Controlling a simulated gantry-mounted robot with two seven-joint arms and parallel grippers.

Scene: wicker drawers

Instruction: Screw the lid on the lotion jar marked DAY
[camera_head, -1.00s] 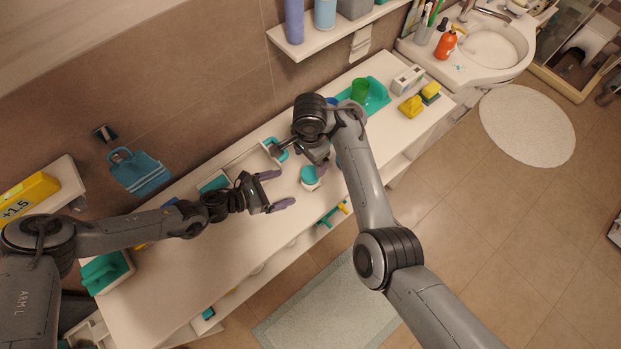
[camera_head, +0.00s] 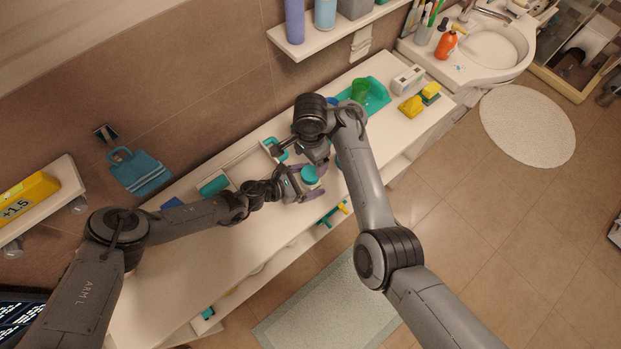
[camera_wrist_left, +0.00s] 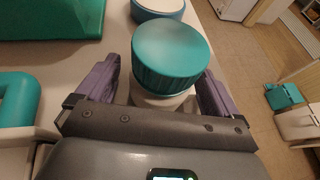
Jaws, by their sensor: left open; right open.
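A white jar with a ribbed teal lid (camera_head: 310,174) stands on the white counter. In the left wrist view the teal lid (camera_wrist_left: 170,55) sits on top of the white jar body (camera_wrist_left: 160,99). No DAY marking is readable. My left gripper (camera_head: 308,181) is open, with one purple-padded finger on each side of the jar. I cannot tell whether the pads touch it. My right gripper (camera_head: 319,157) is open just above and behind the jar, its fingers partly hidden.
A teal tray (camera_head: 377,97) with a green cup (camera_head: 360,89) stands farther right on the counter (camera_head: 215,262). Yellow sponges (camera_head: 410,106) lie near its right end. A blue-rimmed white round item (camera_wrist_left: 158,8) is close behind the jar. The counter's front edge is near.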

